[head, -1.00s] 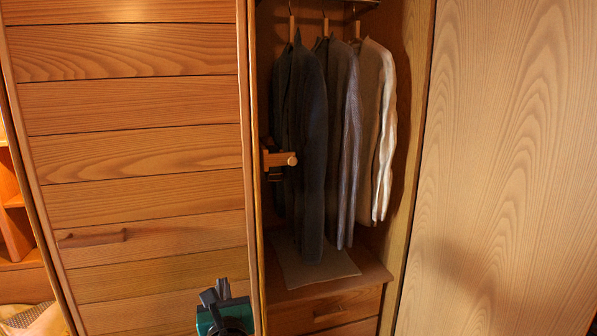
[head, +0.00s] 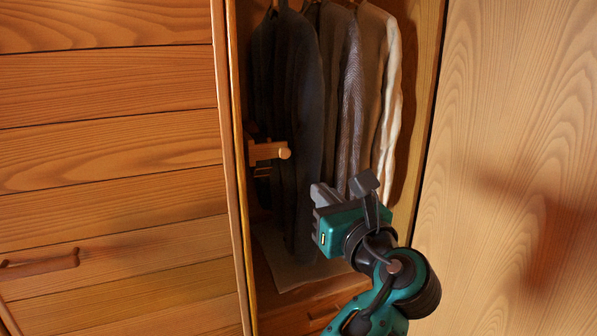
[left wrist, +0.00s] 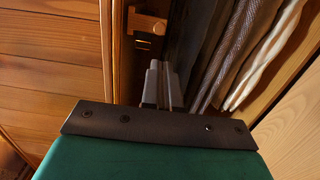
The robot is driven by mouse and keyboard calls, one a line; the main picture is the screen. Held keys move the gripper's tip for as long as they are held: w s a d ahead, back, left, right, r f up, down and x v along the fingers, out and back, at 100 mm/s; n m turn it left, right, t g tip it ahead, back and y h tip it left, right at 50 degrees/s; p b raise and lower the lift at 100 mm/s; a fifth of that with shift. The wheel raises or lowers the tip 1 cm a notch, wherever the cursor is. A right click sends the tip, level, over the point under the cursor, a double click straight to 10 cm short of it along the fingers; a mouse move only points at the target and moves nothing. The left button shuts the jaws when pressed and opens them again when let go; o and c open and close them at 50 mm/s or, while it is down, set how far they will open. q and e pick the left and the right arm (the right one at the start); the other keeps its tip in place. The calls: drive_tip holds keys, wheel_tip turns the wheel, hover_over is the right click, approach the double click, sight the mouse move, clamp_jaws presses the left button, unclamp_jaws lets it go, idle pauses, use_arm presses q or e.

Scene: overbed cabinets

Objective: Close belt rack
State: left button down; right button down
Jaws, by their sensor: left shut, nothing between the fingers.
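The belt rack (head: 268,152) is a small light wooden bar with a rounded knob at its right end, on the inner left side of the open wardrobe. Dark pieces show just below it. It also shows in the left wrist view (left wrist: 147,24), at top centre beyond the fingers. My left gripper (head: 345,190) is shut and empty, in front of the wardrobe opening, lower and to the right of the rack and apart from it. Its fingers (left wrist: 162,80) are together in the left wrist view. My right gripper is not in view.
Several garments (head: 340,90) hang right beside the rack, behind my left gripper. A slatted wooden door (head: 110,150) with a handle is at left, and a plain wood panel (head: 520,150) at right. A drawer (head: 310,310) lies below the clothes.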

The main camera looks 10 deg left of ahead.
sight(286, 157)
use_arm(q)
drive_tip(key=f+x, duration=0.1)
drive_tip(key=x, duration=1.2)
drive_tip(key=shift+w+r, duration=0.2)
drive_tip(key=shift+r, duration=0.25)
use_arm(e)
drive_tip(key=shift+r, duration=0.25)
use_arm(q)
drive_tip(key=shift+a, duration=0.15)
